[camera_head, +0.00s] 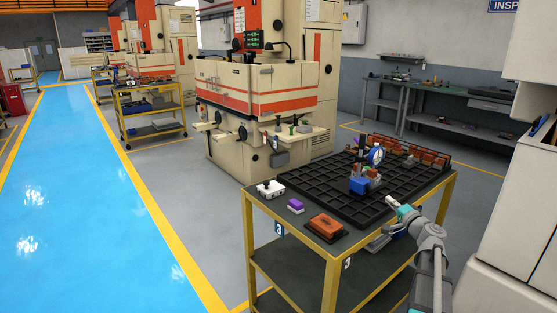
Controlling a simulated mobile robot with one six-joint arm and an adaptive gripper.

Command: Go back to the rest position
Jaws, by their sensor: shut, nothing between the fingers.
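My grey arm (431,247) with teal joint caps rises from the bottom right, beside the right end of the yellow-framed table (340,240). Its upper part bends left and ends in a pale tip over the table's front right edge. I cannot make out my gripper's fingers in this view. Nothing shows as carried by the arm. A copper-coloured electrode block (326,226) lies on the table's front corner. A small purple block (295,205) and a white holder (270,188) stand to its left.
A black gridded tray (325,193) covers much of the tabletop. On it stand a dial gauge (376,155) and a blue-based piece (364,186) near the arm. Orange-brown blocks line its back right. A machine (258,100) stands behind. The blue aisle (80,200) at left is clear.

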